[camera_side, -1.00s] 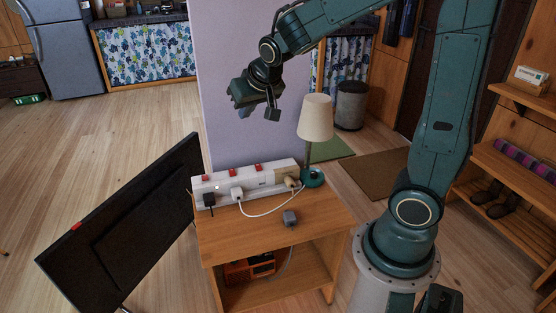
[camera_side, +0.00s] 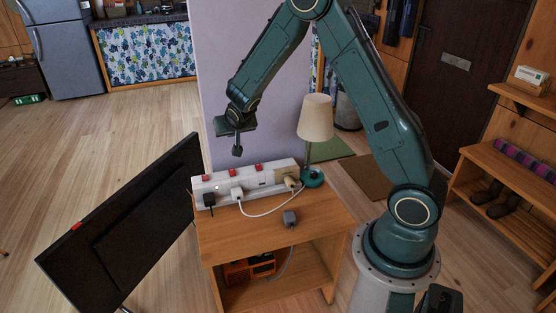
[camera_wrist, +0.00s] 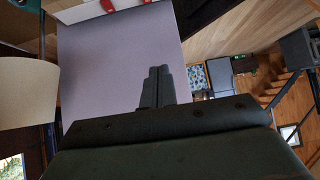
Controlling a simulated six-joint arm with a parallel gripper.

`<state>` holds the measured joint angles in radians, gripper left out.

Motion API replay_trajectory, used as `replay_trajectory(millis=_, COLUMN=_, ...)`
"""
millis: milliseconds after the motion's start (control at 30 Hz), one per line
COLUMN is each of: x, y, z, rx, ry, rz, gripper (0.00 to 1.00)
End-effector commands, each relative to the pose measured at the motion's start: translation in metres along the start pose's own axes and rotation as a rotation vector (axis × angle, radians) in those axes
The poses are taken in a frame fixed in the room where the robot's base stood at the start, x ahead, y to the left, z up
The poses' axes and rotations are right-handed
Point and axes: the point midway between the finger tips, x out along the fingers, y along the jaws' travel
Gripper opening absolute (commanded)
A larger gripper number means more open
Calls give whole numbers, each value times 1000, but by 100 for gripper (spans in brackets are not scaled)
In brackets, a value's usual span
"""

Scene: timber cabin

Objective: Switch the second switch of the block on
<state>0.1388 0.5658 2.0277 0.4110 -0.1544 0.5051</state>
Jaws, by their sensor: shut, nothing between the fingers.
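The white switch block (camera_side: 222,186) lies along the back of the small wooden table, with red switches on its top edge. Three red switches show: a left one (camera_side: 204,178), a middle one (camera_side: 232,173) and a right one (camera_side: 259,167). My gripper (camera_side: 238,151) is shut and empty, pointing down a little above and behind the block, near the middle switch. In the wrist view my gripper (camera_wrist: 157,82) has its fingers together. Parts of red switches (camera_wrist: 107,5) show at that view's top edge. Which way each switch is tipped is too small to tell.
A lamp (camera_side: 316,120) stands at the table's back right. A dark panel (camera_side: 125,225) leans at the left. A lilac wall (camera_side: 270,80) rises behind.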

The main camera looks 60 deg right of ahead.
Motion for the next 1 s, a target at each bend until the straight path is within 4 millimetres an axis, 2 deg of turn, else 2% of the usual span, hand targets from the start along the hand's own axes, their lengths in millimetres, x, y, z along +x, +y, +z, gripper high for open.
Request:
replay_trajectory(millis=100, x=25, y=2, z=8, rx=7, ry=19, rz=17, gripper=0)
replay_trajectory(millis=500, x=96, y=12, z=38, rx=27, ry=89, rz=46, gripper=0)
replay_trajectory(millis=733, x=117, y=17, z=51, rx=30, ry=114, rz=50, gripper=0)
replay_trajectory(millis=1000, x=122, y=18, z=54, rx=32, ry=122, rz=50, gripper=0)
